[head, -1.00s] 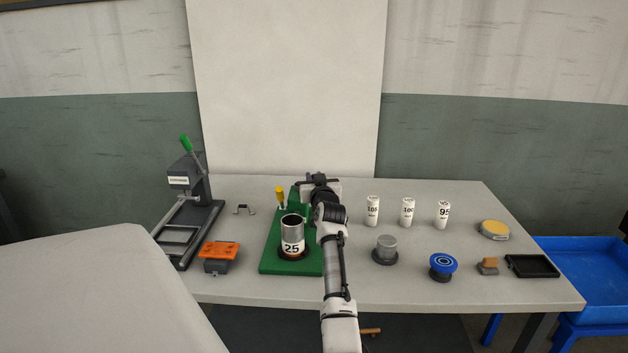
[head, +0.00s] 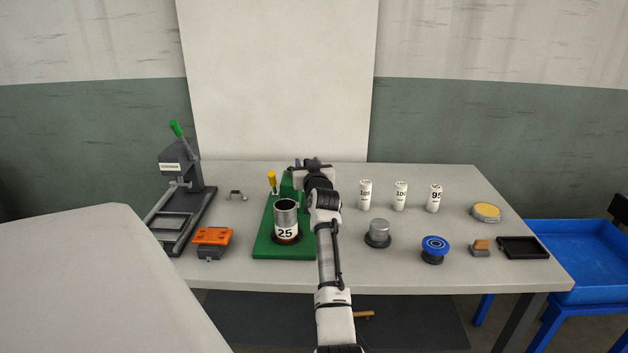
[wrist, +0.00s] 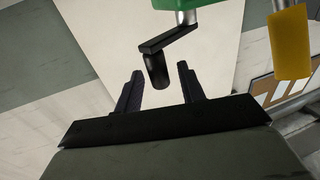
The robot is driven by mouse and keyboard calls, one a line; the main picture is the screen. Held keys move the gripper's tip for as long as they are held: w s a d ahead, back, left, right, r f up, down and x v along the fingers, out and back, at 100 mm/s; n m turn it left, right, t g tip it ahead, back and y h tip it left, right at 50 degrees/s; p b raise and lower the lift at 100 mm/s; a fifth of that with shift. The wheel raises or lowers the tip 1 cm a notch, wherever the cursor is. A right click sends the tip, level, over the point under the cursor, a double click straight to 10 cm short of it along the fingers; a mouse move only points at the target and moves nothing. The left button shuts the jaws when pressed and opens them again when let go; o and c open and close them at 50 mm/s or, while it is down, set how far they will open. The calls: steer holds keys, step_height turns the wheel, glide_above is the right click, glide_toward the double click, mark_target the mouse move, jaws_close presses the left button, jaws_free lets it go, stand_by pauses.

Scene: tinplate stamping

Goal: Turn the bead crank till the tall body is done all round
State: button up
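The tall body (head: 286,214) is a silver, open-topped can with a "25" label, standing upright on the green bead machine (head: 262,245). In the wrist view, the bead crank (wrist: 168,41) hangs from a green part of the machine, with a black handle (wrist: 157,71). My gripper (wrist: 159,82) is open, its two dark fingers apart on either side of the crank handle in the picture. I cannot tell whether they touch it. In the head view my arm and gripper hide the crank. How far the bead runs round the body cannot be seen.
A yellow-handled lever (head: 272,180) rises at the machine's back left; it shows in the wrist view (wrist: 289,45). A green-handled press (head: 181,170) and an orange-topped block (head: 213,237) stand left.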

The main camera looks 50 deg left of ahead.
steer(key=b+v, duration=0.3)
steer(key=v, duration=0.9)
steer(key=shift+s+d, duration=0.2)
steer(key=shift+d, duration=0.1)
